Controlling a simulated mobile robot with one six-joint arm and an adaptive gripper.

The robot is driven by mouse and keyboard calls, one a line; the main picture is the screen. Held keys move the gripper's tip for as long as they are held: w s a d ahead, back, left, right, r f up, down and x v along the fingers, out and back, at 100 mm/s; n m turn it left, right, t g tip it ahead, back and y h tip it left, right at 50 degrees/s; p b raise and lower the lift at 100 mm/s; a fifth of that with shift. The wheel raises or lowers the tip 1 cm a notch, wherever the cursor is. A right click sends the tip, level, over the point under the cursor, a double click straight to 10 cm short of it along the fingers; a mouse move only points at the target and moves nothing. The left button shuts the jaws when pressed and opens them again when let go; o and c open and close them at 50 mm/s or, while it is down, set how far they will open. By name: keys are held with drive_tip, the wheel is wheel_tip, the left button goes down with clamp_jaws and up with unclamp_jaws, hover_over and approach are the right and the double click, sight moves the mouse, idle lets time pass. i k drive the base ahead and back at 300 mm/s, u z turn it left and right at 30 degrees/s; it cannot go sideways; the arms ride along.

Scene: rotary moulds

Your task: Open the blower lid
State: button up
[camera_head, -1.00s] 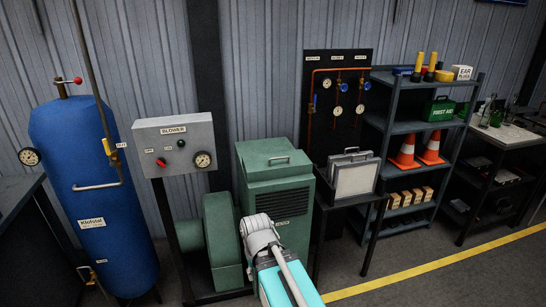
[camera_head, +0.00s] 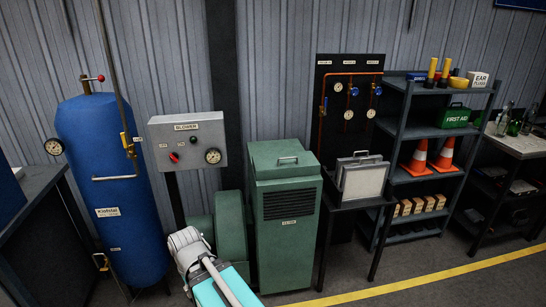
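The blower (camera_head: 286,232) is a green upright cabinet with a dark vent grille on its front. Its green lid (camera_head: 283,159) is on top, closed, with a metal handle (camera_head: 287,160) near its front edge. A round green fan housing (camera_head: 230,226) stands at its left. My arm shows at the bottom, left of the cabinet and in front of the fan housing. My gripper is not visible.
A grey BLOWER control box (camera_head: 186,142) on a post stands left of the cabinet, beside a blue tank (camera_head: 105,190). At right are a stand with filter panels (camera_head: 362,178) and a shelf (camera_head: 424,131). Floor (camera_head: 420,248) in front is open.

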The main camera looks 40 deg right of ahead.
sight(267, 166)
drive_tip(key=u, duration=1.15)
drive_tip(key=k, duration=0.55)
drive_tip(key=z, duration=2.05)
